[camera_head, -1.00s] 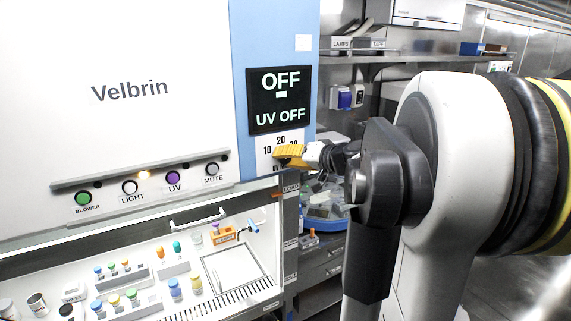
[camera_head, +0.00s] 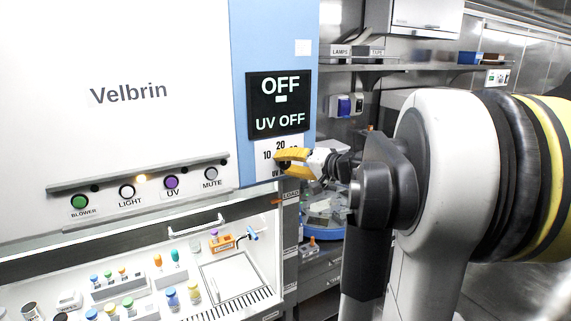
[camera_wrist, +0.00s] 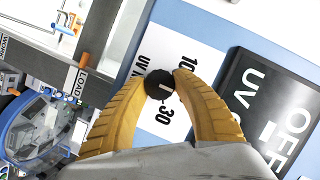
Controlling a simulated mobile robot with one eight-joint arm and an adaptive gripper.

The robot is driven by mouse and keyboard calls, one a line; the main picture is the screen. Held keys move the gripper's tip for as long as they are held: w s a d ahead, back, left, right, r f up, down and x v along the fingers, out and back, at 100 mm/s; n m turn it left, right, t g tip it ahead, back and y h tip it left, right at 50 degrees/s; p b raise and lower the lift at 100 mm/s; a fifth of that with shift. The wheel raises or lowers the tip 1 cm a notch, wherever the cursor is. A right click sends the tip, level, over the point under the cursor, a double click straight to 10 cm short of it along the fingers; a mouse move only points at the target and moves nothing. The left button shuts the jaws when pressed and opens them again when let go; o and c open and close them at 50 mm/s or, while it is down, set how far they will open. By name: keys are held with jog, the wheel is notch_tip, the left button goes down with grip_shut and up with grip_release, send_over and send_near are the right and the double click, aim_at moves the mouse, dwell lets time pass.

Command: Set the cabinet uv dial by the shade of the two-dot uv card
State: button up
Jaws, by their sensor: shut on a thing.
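The UV dial is a small black knob (camera_wrist: 160,84) on a white label plate (camera_wrist: 150,45) marked 10, 20 and 30, on the cabinet's blue side panel. A short white mark shows on the knob in the wrist view. My gripper (camera_wrist: 162,82) has its two yellow fingers shut on the knob, one on each side. In the head view my gripper (camera_head: 281,160) covers part of the plate and the 30. The display (camera_head: 280,102) above reads OFF and UV OFF. I cannot make out a two-dot UV card in either view.
The cabinet front has a button row with a purple UV button (camera_head: 171,182). Below, the open work area holds capped vials, an orange rack (camera_head: 222,242) and a white tray (camera_head: 232,278). A blue round device (camera_wrist: 38,125) stands beside the cabinet, below the panel.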

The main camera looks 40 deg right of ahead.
jog(key=o, duration=1.2)
jog(key=shift+w, duration=0.15)
jog(key=v, duration=1.2)
jog(key=shift+a, duration=0.1)
